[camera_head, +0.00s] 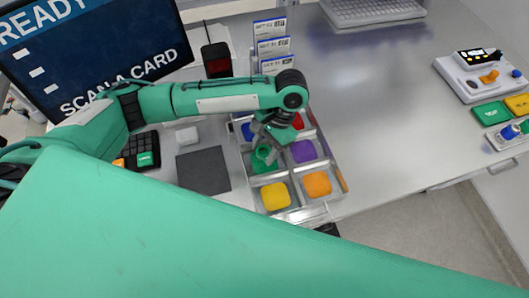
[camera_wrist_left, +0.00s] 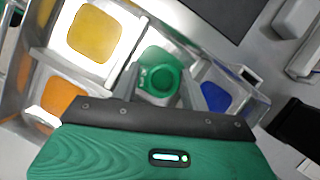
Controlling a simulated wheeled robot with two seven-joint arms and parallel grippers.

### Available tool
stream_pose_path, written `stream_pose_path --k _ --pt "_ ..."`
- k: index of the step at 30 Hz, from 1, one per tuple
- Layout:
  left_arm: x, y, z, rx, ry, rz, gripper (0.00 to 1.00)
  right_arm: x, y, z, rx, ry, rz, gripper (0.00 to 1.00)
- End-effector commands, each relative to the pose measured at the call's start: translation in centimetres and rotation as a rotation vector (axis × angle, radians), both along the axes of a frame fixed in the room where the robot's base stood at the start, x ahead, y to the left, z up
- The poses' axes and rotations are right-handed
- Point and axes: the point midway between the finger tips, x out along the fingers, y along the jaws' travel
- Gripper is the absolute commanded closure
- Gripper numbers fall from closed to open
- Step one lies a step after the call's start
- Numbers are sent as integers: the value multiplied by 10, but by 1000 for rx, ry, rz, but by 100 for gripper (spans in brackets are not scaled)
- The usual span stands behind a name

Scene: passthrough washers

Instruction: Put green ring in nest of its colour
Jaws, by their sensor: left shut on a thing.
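The green ring (camera_head: 265,153) is between the fingers of my left gripper (camera_head: 266,142), over the green nest (camera_head: 258,166) in the middle left of the divided tray (camera_head: 326,213). In the left wrist view the ring (camera_wrist_left: 161,76) shows as a round collar with a dark hole, in front of the green nest (camera_wrist_left: 155,55). I cannot tell whether the ring touches the nest. My left gripper is shut on the ring, pointing down. The fingers partly hide the nest. My right gripper is not in view.
The tray also has blue (camera_head: 248,131), red (camera_head: 309,119), purple (camera_head: 303,151), yellow (camera_head: 275,196) and orange (camera_head: 317,184) nests, with raised dividers between them. Upright cards (camera_head: 272,47) stand behind it. A dark mat (camera_head: 203,170) lies left.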

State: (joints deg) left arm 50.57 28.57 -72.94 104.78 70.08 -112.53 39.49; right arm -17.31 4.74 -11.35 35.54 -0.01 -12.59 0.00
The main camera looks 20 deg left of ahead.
Motion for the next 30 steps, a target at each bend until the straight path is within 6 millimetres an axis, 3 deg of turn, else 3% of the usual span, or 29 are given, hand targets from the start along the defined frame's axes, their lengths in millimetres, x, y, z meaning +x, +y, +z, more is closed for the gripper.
stream_pose_path --k 6,17,18,30 --pt "-1 0 -30 0 2 -1 76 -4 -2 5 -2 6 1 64" --pt "-1 0 -34 1 2 0 76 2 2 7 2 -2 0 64" --pt "0 0 -34 1 1 0 47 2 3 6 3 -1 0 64" --pt "1 -1 -29 -2 0 -1 46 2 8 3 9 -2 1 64"
